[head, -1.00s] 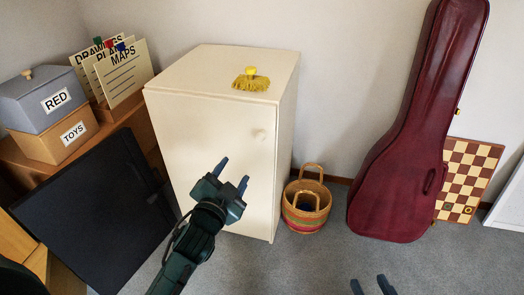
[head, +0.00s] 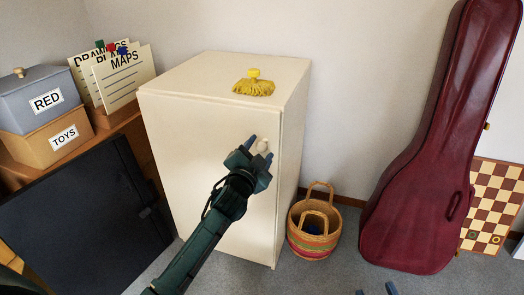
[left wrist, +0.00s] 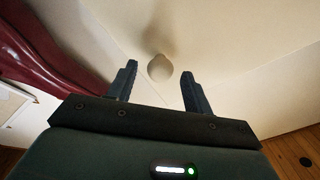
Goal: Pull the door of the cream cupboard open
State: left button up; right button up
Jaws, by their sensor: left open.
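The cream cupboard (head: 185,140) stands against the wall with its front door shut. Its round cream knob (head: 262,146) is near the door's upper right edge. It also shows in the left wrist view as a knob (left wrist: 160,67) between and just beyond the fingertips. My left gripper (head: 258,148) is open in front of the door, its two fingers on either side of the knob's line; I cannot tell whether they touch it. In the left wrist view my left gripper (left wrist: 157,80) has nothing between its fingers. Only the fingertips of my right gripper (head: 375,290) show at the bottom edge, apart.
A yellow brush-like item (head: 253,84) lies on the cupboard top. A woven basket (head: 313,232) stands close to the cupboard's right side. A dark red guitar case (head: 425,160) leans on the wall. A dark panel (head: 80,225) is at left.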

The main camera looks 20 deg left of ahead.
pick_arm(q)
jog(key=shift+w+d, duration=0.1)
jog(key=shift+w, duration=1.05)
jog(key=shift+c, duration=0.5)
grip_shut()
